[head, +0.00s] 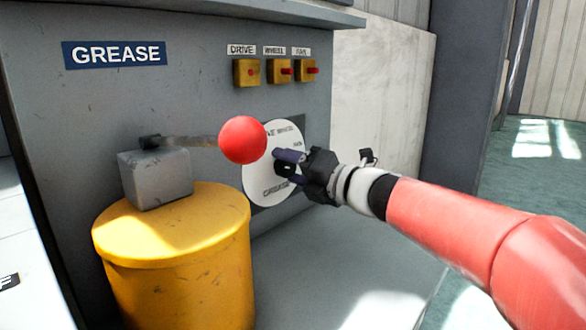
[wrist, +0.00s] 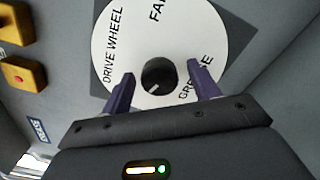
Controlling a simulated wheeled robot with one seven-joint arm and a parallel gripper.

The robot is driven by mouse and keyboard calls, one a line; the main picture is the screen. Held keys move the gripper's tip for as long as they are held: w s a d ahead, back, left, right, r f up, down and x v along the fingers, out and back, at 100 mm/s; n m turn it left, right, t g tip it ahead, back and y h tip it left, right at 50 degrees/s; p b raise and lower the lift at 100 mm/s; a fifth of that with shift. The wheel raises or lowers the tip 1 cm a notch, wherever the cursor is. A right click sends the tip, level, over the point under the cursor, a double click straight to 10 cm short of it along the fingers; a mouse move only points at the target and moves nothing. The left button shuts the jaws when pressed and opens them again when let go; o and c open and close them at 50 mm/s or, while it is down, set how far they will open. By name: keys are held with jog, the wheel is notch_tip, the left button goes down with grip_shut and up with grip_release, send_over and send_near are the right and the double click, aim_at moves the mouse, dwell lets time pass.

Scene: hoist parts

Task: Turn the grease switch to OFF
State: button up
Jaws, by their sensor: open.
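In the wrist view the plate (wrist: 110,70) reads DRIVE WHEEL at left, FAN at top and GREASE at lower right. A black knob (wrist: 159,75) stands at its middle, with a short white mark toward the lower left. My gripper (head: 285,164) is open in front of the plate. In the wrist view its purple fingers are on either side of the knob, with visible gaps.
The red ball (head: 243,140) ends a lever from a grey block (head: 156,179) on a yellow drum (head: 180,265), close left of my gripper. Yellow switch boxes (head: 246,73) labelled DRIVE, WHEEL and FAN are above the dial. The grey surface (head: 330,250) below is clear.

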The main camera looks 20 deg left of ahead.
jog(key=shift+d, duration=0.1)
jog(key=v, duration=0.7)
jog(key=shift+d, duration=0.3)
jog(key=shift+s+r, duration=0.1)
jog(key=shift+s, duration=0.05)
jog(key=shift+o, duration=1.3)
jog(key=shift+v, duration=2.2)
